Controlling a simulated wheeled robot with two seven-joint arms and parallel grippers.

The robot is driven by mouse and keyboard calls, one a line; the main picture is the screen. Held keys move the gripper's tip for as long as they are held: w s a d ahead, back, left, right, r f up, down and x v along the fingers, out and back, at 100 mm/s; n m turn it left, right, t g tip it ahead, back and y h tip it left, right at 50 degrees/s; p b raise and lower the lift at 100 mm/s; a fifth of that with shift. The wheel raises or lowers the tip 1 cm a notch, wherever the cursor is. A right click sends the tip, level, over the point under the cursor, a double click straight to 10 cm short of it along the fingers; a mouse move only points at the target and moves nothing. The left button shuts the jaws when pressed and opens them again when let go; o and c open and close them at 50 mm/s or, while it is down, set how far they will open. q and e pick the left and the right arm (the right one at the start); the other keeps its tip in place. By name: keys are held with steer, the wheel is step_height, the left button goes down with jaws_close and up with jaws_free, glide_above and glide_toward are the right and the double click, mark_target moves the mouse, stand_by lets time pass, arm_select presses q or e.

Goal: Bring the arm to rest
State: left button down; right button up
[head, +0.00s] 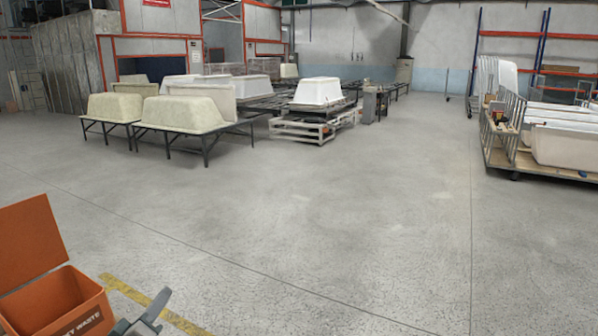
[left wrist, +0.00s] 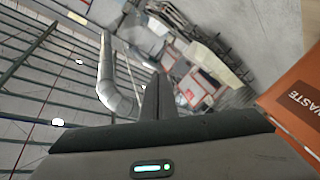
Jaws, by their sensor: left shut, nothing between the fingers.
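My left gripper (head: 158,302) shows at the bottom left of the head view, just right of the orange waste bin (head: 72,308). In the left wrist view the two dark fingers of my left gripper (left wrist: 157,98) stand close together, shut with nothing between them. The wrist is tilted, so that view looks across the hall and up to the roof. The bin's orange side (left wrist: 300,105) shows at its right edge, beside the gripper. My right gripper is in neither view.
The bin's lid (head: 28,240) stands open. A yellow floor line (head: 125,290) runs beside the bin. Bathtub shells (head: 185,112) rest on metal stands at the back left. A loaded cart (head: 512,130) stands at the right. The grey floor (head: 330,220) between is clear.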

arm_select(q)
steer(key=s+d+f+m+g, duration=0.2)
steer(key=s+f, duration=0.4)
steer(key=s+d+f+m+g, duration=0.2)
steer(key=s+d+f+g, duration=0.1)
steer(key=s+f, duration=0.2)
steer(key=s+d+f+m+g, duration=0.2)
steer(key=s+d+f+g, duration=0.1)
steer(key=s+f, duration=0.3)
steer(key=shift+s+d+f+h, duration=0.1)
steer(key=shift+s+f+h, duration=0.05)
steer(key=shift+f, duration=0.4)
steer(key=shift+s+f+h, duration=0.15)
steer(key=shift+f, duration=0.35)
steer(key=s+d+f+m+g+y, duration=0.1)
steer(key=s+f+m+g, duration=0.2)
steer(key=s, duration=0.8)
steer(key=s+d+f+m+g+y, duration=0.1)
steer(key=s+f+g, duration=0.25)
steer(key=s, duration=0.75)
step_height(320, 180, down, 30)
steer(key=s+b, duration=0.1)
steer(key=s+a+f+g+b, duration=0.1)
steer(key=s+a+f+g, duration=0.1)
steer(key=s+f, duration=1.6)
steer(key=shift+s+a+f+b, duration=0.25)
steer(key=shift+a+f+b, duration=0.15)
steer(key=shift+f, duration=0.35)
